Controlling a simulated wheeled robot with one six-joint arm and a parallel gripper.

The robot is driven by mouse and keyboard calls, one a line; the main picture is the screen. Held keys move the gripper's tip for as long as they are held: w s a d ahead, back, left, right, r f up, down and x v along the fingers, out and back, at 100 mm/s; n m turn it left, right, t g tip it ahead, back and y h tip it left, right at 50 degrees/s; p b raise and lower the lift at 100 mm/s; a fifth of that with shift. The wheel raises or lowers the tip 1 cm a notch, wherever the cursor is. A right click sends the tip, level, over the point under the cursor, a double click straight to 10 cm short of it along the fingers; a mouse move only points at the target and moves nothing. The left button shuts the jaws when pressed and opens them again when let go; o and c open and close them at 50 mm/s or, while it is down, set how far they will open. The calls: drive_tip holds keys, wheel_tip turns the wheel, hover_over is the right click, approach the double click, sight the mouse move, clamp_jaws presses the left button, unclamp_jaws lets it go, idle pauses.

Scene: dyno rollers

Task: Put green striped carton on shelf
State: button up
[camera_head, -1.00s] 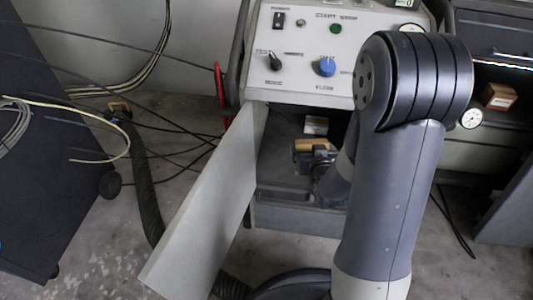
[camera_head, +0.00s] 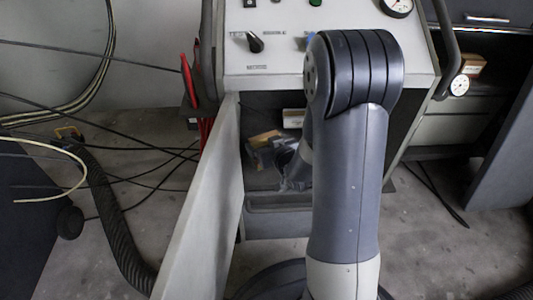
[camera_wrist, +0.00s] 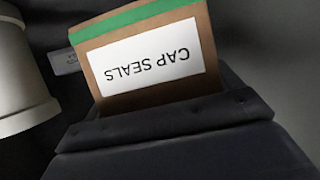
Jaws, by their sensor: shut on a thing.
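The green striped carton (camera_wrist: 150,55) is brown, with a green band along its top edge and a white label reading "CAP SEALS", upside down in the wrist view. My gripper (camera_wrist: 170,112) is shut on its lower end. In the head view, the carton (camera_head: 264,139) shows small and tilted in my gripper (camera_head: 270,152), within the open lower compartment of the grey console. My arm covers the right part of that compartment. I cannot clearly make out a shelf surface or whether the carton touches anything besides my gripper.
The open door panel (camera_head: 200,210) stands left of the compartment. A small pale box (camera_head: 293,118) sits inside, behind the carton. A pale cylindrical thing (camera_wrist: 20,75) is at left in the wrist view. Hoses and cables (camera_head: 115,215) lie on the floor at left.

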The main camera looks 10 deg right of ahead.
drive_tip(key=shift+f+b, duration=0.5)
drive_tip(key=shift+f, duration=0.95)
drive_tip(key=shift+f+b, duration=0.25)
drive_tip(key=shift+b, duration=0.05)
drive_tip(key=o, duration=0.9)
drive_tip(key=shift+r, duration=0.1)
drive_tip(key=shift+r+p, duration=0.2)
drive_tip(key=shift+p, duration=0.15)
drive_tip(key=p+v, duration=0.3)
drive_tip(key=v, duration=0.9)
